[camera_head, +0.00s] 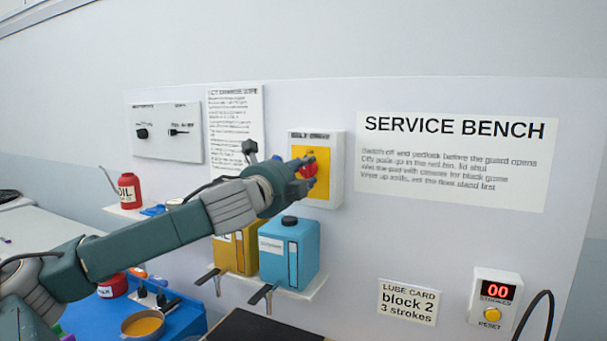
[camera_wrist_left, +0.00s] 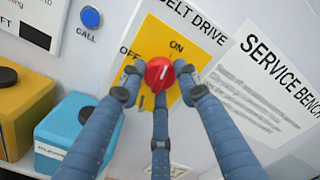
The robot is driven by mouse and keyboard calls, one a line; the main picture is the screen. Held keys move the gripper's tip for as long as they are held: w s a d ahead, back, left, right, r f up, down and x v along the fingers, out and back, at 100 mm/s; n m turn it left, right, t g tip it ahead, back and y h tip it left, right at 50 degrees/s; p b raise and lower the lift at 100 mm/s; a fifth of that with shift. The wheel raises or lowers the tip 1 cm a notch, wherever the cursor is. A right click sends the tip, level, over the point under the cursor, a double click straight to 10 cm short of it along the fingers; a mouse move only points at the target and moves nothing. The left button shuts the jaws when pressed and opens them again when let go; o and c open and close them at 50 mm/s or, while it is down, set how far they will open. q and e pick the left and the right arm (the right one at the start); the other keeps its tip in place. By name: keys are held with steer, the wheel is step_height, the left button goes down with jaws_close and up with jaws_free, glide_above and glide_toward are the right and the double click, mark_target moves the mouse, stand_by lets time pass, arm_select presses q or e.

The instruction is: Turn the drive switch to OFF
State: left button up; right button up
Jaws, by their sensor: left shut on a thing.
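The drive switch is a red knob (camera_wrist_left: 158,72) on a yellow plate (camera_wrist_left: 168,42) marked OFF and ON, under the label BELT DRIVE. It also shows in the head view (camera_head: 309,168), partly hidden by my gripper, on a white box (camera_head: 338,170). In the wrist view the knob's white mark slants up and right, roughly toward ON; OFF is to the left. My left gripper (camera_wrist_left: 160,88) is shut on the knob, with two fingers at its sides and one below. My right gripper is not in view.
Yellow (camera_head: 236,252) and blue (camera_head: 290,250) jugs stand on a shelf below the switch. A red oil can (camera_head: 129,190) is at the left. A blue CALL button (camera_wrist_left: 91,17) is near the switch. A counter with a RESET button (camera_head: 494,297) is at the lower right.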

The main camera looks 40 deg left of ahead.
arm_select(q)
steer(key=n+b, duration=0.1)
steer(key=n, duration=0.6)
steer(key=shift+a+r, duration=0.15)
steer(key=n+b, duration=0.1)
steer(key=n, duration=0.5)
steer(key=shift+f+n, duration=0.2)
steer(key=shift+n, duration=0.3)
steer(key=shift+f, duration=0.15)
steer(key=o, duration=1)
steer(key=shift+c, duration=0.2)
steer(key=shift+o, duration=0.9)
steer(key=shift+s+a, duration=0.1)
steer(key=shift+a, duration=0.05)
steer(key=shift+d, duration=0.2)
steer(key=shift+s, duration=0.25)
steer(key=v, duration=1.1)
steer(key=shift+s, duration=0.25)
